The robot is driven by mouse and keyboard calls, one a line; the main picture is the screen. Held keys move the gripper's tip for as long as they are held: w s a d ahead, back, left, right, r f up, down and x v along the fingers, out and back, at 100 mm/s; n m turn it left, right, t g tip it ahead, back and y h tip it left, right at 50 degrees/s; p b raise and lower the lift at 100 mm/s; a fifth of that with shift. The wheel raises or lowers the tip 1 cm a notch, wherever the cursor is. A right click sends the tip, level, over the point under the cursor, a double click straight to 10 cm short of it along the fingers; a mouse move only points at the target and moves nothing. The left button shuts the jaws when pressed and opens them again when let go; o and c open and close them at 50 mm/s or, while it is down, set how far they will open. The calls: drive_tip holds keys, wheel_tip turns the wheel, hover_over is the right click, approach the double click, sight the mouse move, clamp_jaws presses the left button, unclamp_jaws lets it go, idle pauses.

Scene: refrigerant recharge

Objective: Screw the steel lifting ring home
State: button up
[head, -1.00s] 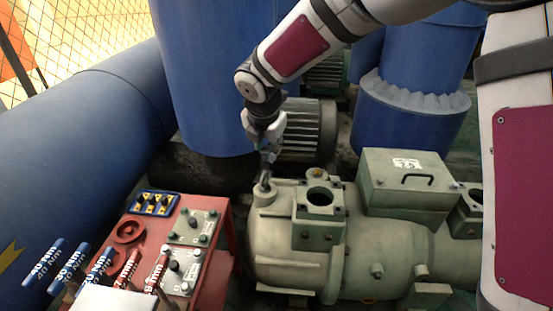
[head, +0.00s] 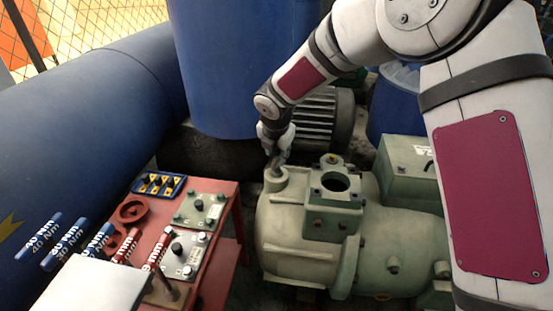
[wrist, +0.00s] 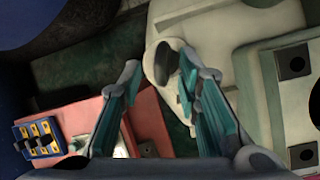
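The pale green compressor (head: 285,240) has a round raised boss (head: 290,183) at its upper left. My gripper (head: 275,164) is pointed down at the top of this boss in the head view. In the wrist view my gripper (wrist: 158,68) has its two fingers spread apart, with nothing visible held between them. A dark oval (wrist: 163,62) shows on the pale boss just beyond the fingertips, close to the right finger. I cannot tell whether it is a bare hole or part of the steel lifting ring; I cannot clearly make out the ring in either view.
A red bench (head: 222,222) left of the compressor carries a blue tray (head: 158,185), a red ring-shaped part (head: 131,210), gauge panels and several torque-marked handles. A square flanged port (head: 336,182) rises right of the boss. Blue tanks stand behind.

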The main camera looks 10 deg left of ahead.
drive_tip(key=shift+w+f, duration=0.2)
drive_tip(key=shift+f, duration=0.25)
clamp_jaws()
